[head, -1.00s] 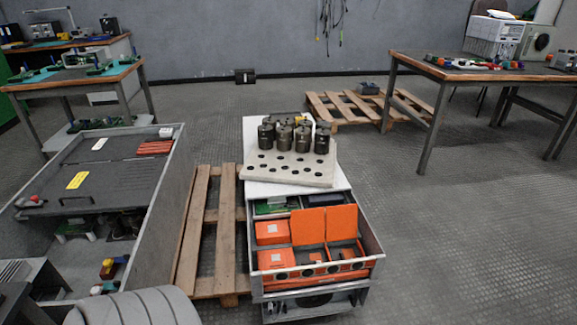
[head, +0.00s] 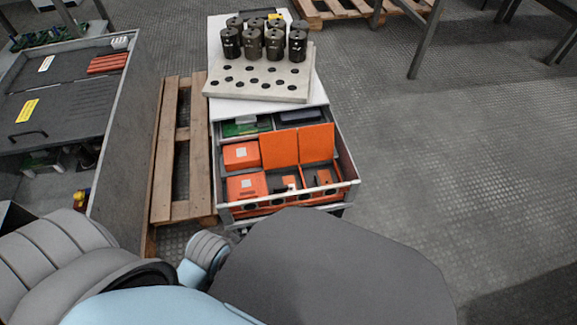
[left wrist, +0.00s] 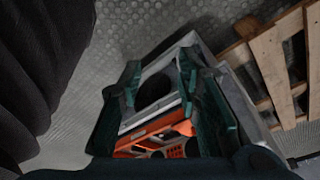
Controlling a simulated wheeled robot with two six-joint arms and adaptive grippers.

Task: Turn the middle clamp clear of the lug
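No clamp or lug can be made out in either view. My left gripper (left wrist: 160,85) shows in the left wrist view with its two dark green fingers apart and nothing held between them. Beyond the fingers are a grey metal frame with a dark round opening (left wrist: 155,92) and orange parts (left wrist: 160,138), apparently the front of the drawer unit. In the head view my arm covers the bottom of the picture and neither gripper shows. Several dark metal cylinders (head: 275,44) stand on a pale plate with holes (head: 262,94).
An open drawer (head: 348,172) holds orange boxes (head: 246,187) and two raised orange panels (head: 298,146). A wooden pallet (head: 166,150) lies left of it, beside a large grey case (head: 120,150). The floor (head: 430,130) on the right is clear.

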